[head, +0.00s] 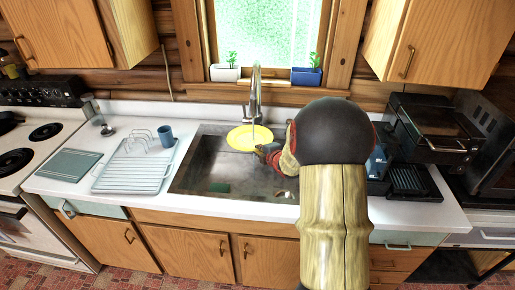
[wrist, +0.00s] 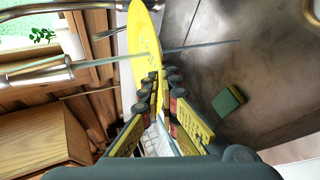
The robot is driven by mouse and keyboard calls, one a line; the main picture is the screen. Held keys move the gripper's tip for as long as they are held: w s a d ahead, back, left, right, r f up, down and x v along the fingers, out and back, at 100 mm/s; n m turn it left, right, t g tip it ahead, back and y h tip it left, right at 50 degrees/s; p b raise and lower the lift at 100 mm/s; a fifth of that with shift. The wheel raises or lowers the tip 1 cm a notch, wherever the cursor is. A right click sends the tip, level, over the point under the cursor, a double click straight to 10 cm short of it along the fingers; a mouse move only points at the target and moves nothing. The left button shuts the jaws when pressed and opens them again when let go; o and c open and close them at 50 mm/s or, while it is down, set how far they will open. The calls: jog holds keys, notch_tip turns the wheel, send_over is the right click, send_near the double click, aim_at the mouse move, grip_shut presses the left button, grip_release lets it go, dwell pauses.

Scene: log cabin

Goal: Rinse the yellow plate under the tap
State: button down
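The yellow plate (head: 249,138) is over the back of the sink, below the tap (head: 256,92). In the wrist view the plate (wrist: 143,36) stands edge-on between the fingertips of my gripper (wrist: 162,84), which is closed on its rim. A thin streak, apparently running water, leaves the tap's spout (wrist: 40,73) and meets the plate's face, where small bluish specks show. The streak carries on past the plate over the sink. In the head view my arm hides part of the sink's right side, and my gripper (head: 268,151) shows beside the plate's lower right edge.
A green and yellow sponge (wrist: 228,102) lies in the sink (head: 190,176). Left of the sink are a dish rack (head: 133,174), a blue mug (head: 166,135) and a green folded cloth or board (head: 69,164). Potted plants (head: 306,76) stand on the windowsill.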

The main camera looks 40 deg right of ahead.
jog(key=shift+r, duration=0.1)
jog(key=a+b, duration=0.5)
jog(key=a, duration=0.3)
jog(key=shift+s, duration=0.3)
dwell(1.4)
jog(key=a+r+b, duration=0.1)
jog(key=a+r, duration=0.3)
jog(key=a, duration=0.1)
jog(key=shift+s+b, duration=0.2)
jog(key=shift+b, duration=0.2)
